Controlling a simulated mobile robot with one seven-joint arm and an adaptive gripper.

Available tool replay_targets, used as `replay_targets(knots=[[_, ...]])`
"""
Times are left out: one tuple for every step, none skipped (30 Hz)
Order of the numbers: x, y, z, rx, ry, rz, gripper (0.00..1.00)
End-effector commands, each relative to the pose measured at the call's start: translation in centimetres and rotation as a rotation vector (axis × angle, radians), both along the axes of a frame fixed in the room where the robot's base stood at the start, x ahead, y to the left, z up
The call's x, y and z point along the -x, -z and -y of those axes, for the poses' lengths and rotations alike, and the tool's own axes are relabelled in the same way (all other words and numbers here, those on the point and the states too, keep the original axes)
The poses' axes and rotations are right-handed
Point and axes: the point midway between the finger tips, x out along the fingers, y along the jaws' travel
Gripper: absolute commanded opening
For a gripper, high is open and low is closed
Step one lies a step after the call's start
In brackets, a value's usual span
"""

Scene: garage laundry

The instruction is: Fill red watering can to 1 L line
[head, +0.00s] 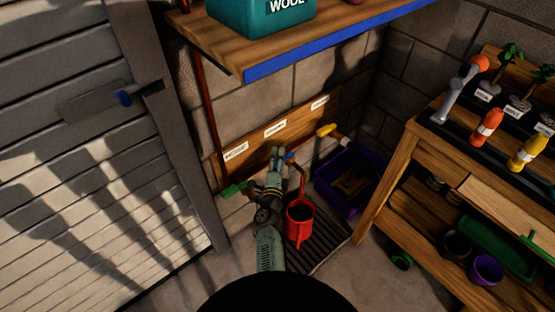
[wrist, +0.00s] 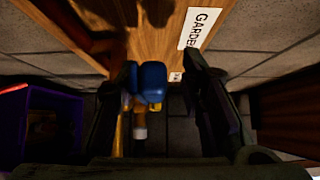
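The red watering can (head: 299,228) stands on a dark slatted grate, below a copper pipe; its inside is dark, and I cannot make out a water level or a 1 L line. A blue tap handle (head: 289,156) is at the wall board, above and slightly left of the can. My gripper (head: 280,152) is at this handle. In the wrist view, the blue handle (wrist: 152,82) shows between the spread fingers of my gripper (wrist: 162,70), nearer the left finger. I cannot tell if that finger touches it. No water stream is visible.
A green handle (head: 234,189) is left and a yellow handle (head: 326,130) right on the wall. The grate (head: 325,238) lies below. A purple crate (head: 334,196) stands right of the can, then a wooden bench (head: 391,175). A shelf (head: 225,48) overhangs above.

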Motion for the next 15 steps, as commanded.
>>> replay_targets(knots=[[0.0,0.1,0.0,0.0,0.0,-0.002,0.36],[0.1,0.2,0.0,0.0,-0.001,-0.003,0.36],[0.1,0.2,0.0,0.0,-0.001,-0.004,0.36],[0.1,0.3,0.0,0.001,-0.001,-0.004,0.36],[0.1,0.3,0.0,0.0,-0.001,-0.005,0.36],[0.3,0.3,0.0,0.0,-0.001,-0.005,0.36],[0.4,0.4,0.0,0.0,-0.001,-0.006,0.36],[0.7,0.4,-0.1,0.001,-0.002,-0.006,0.36],[1.1,0.4,-0.1,0.001,-0.002,-0.006,0.36],[1.5,0.4,-0.2,0.001,-0.002,-0.006,0.36],[2.0,0.5,-0.2,0.0,-0.002,-0.007,0.36],[2.7,0.4,-0.3,0.0,-0.001,-0.006,0.36],[3.3,0.4,-0.3,0.001,-0.001,-0.007,0.36],[3.8,0.4,-0.4,0.001,0.0,-0.006,0.36],[4.5,0.4,-0.5,0.0,-0.001,-0.006,0.36]])
